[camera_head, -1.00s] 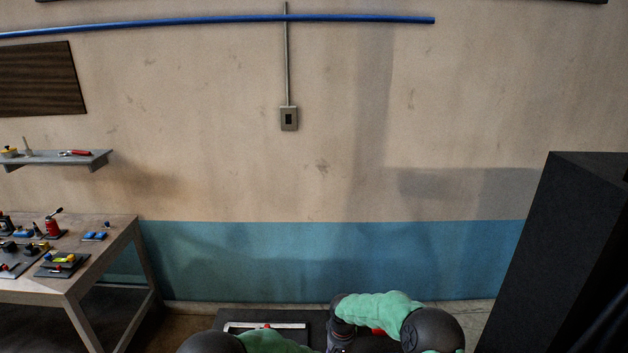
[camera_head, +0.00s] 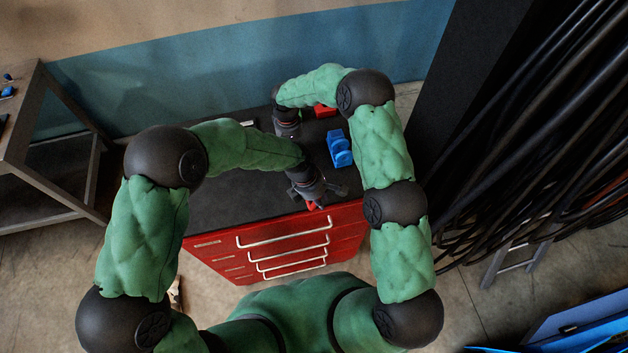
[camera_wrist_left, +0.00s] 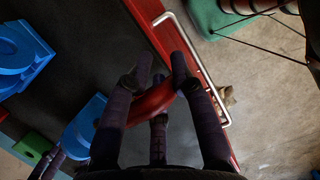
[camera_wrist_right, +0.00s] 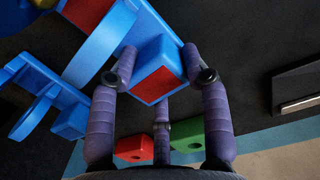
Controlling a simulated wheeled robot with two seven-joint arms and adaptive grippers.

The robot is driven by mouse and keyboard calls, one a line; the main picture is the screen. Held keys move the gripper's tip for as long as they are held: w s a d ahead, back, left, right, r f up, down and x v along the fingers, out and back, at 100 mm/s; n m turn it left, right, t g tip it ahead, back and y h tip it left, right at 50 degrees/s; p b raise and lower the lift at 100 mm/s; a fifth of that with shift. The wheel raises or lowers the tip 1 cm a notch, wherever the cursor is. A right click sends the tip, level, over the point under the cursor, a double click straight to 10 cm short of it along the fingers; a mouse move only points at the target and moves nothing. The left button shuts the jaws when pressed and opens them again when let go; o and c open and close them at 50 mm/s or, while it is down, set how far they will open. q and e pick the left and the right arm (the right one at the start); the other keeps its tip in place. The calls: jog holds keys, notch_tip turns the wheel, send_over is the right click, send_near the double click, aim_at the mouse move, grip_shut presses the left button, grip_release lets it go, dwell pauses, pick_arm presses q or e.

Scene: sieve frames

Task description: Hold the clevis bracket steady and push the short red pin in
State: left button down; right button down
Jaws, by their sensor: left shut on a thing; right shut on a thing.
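My left gripper (camera_head: 318,192) is near the front edge of the black bench top. In the left wrist view its fingers (camera_wrist_left: 163,80) close on a red, bent-looking piece, which I take for the short red pin (camera_wrist_left: 150,104). My right gripper (camera_wrist_right: 157,62) is shut on a blue block with a red end face, which seems part of the blue clevis bracket (camera_wrist_right: 108,42). In the head view the right arm hides what it holds. A blue bracket (camera_head: 340,149) stands to the right of both grippers. Whether pin and bracket touch cannot be told.
A red block (camera_wrist_right: 134,148) and a green block (camera_wrist_right: 188,134), both with holes, lie beyond the right gripper. Another blue bracket (camera_wrist_right: 50,98) is close by. The bench top (camera_head: 240,205) is clear at left, above a red drawer cabinet (camera_head: 290,240). Black cables hang at right.

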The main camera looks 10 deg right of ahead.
pick_arm(q)
jog(key=s+a+f+m+g+y, duration=0.1)
jog(key=s+a+y, duration=0.1)
jog(key=s, duration=0.4)
jog(key=shift+s, duration=0.35)
jog(key=shift+f, duration=0.1)
jog(key=shift+t, duration=0.3)
jog(key=shift+w+d+m+t+y, duration=0.15)
jog(key=shift+w+t, duration=0.55)
jog(key=shift+w, duration=0.6)
jog(key=shift+w+a+m+t+y, duration=0.15)
jog(key=shift+w+t, duration=0.55)
jog(key=shift+w, duration=0.55)
jog(key=shift+w+d+n, duration=0.1)
jog(key=shift+d+n, duration=0.3)
jog(key=shift+d, duration=0.45)
jog(key=shift+d, duration=0.35)
